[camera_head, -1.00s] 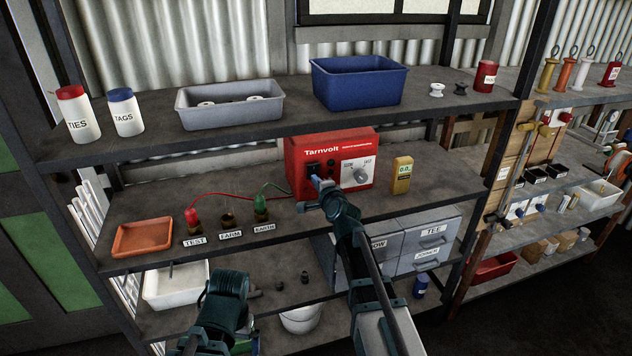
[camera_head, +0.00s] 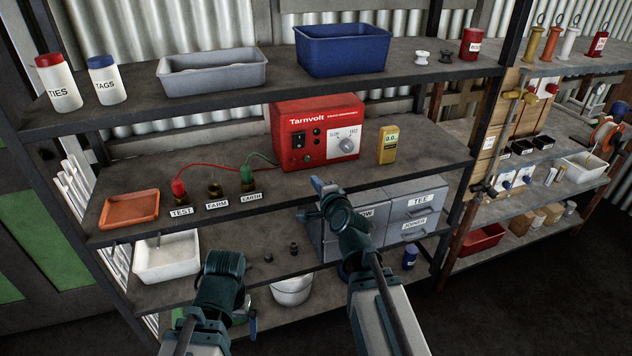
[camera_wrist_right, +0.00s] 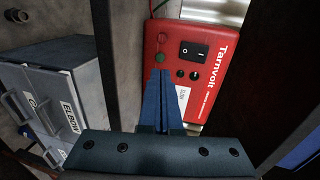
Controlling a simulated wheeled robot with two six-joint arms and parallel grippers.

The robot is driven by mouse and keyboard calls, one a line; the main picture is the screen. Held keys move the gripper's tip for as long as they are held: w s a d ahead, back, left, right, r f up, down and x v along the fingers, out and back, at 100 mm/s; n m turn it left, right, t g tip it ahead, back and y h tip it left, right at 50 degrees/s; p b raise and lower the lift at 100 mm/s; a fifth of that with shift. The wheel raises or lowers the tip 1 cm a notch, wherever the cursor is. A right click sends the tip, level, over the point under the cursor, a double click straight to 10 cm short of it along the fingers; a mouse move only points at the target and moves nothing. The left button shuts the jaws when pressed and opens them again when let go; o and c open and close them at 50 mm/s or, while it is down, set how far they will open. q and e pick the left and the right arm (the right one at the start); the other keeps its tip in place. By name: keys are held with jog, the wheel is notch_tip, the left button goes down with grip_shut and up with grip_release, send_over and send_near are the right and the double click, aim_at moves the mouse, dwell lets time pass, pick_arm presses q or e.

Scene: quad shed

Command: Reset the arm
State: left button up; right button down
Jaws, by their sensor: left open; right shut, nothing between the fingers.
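My right arm reaches up from the bottom of the head view, and its gripper (camera_head: 317,184) is just in front of the middle shelf's edge, below the red Tarnvolt box (camera_head: 318,132). In the right wrist view the right gripper's fingers (camera_wrist_right: 162,75) are together, with nothing between them. They point toward the red box (camera_wrist_right: 207,70) and its black switch (camera_wrist_right: 194,51), apart from it as far as I can tell. My left arm (camera_head: 222,278) is low at the bottom, in front of the lower shelf.
A yellow meter (camera_head: 388,145) stands right of the box. An orange tray (camera_head: 130,210) is at the left. Grey drawers (camera_head: 413,208) stand below, close to my right arm.

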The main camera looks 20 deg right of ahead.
jog(key=s+a+f+n+g+y+p, duration=0.2)
jog(key=s+a+f+n+g, duration=0.2)
jog(key=a+n, duration=0.3)
jog(key=s+a+f+n+g+y+p, duration=0.1)
jog(key=s+a+f+n+g+p, duration=0.15)
jog(key=s+a+n+g, duration=0.4)
jog(key=s+a+f+n+g+h+p, duration=0.1)
jog(key=s+f+n+g+h, duration=0.1)
jog(key=s+n, duration=0.2)
jog(key=s+a+f+n+g+h+p, duration=0.1)
jog(key=s+n+g+h, duration=0.2)
jog(key=s, duration=0.8)
jog(key=shift+s+f+n, duration=0.25)
jog(key=shift+f+n, duration=0.15)
jog(key=shift+n, duration=0.05)
jog(key=shift+a+g, duration=0.1)
jog(key=shift+g, duration=0.15)
